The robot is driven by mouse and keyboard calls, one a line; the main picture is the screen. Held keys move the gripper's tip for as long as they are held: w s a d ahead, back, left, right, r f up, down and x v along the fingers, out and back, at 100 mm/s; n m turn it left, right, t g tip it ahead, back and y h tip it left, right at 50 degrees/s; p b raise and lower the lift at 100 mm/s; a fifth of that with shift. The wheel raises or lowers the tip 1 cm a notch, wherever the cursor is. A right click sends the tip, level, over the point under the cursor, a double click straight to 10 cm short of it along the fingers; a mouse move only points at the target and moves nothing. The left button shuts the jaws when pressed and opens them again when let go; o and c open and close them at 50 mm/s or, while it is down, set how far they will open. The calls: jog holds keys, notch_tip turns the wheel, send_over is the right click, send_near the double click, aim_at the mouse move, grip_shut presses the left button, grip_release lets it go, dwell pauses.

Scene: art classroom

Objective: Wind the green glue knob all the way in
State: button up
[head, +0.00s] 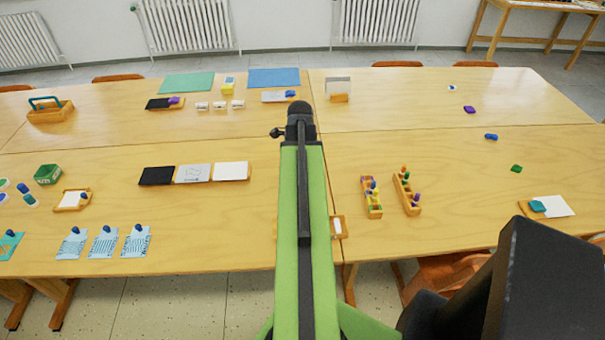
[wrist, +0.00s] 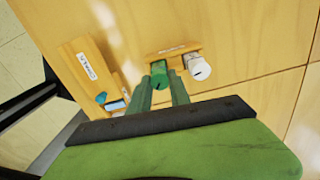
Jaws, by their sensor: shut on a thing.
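In the wrist view, the green glue knob (wrist: 159,84) is a green cylinder with a small dark mark on its end. It sits at the left of a small wooden holder (wrist: 152,59) with a label. My gripper (wrist: 160,76) is shut on the knob, one green finger on each side. A white knob (wrist: 198,69), also with a dark mark, is to the right of the green one on the same holder. How far in the green knob is wound cannot be told. In the head view my arm hides the gripper and the green knob.
In the wrist view, a labelled wooden tray (wrist: 82,52) with a blue piece (wrist: 101,97) lies left of the holder. In the head view, two wooden racks of coloured pegs (head: 371,211) (head: 416,209) stand right of my arm. Blue printed cards (head: 104,242) lie to the left.

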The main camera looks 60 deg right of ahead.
jog(key=shift+r, duration=0.15)
jog(key=n, duration=1.1)
jog(key=shift+n, duration=0.3)
jog(key=o, duration=1.6)
jog(key=shift+o, duration=0.2)
jog(key=m, duration=1.1)
jog(key=shift+m, duration=0.3)
jog(key=shift+s+d, duration=0.5)
jog(key=shift+s, duration=0.3)
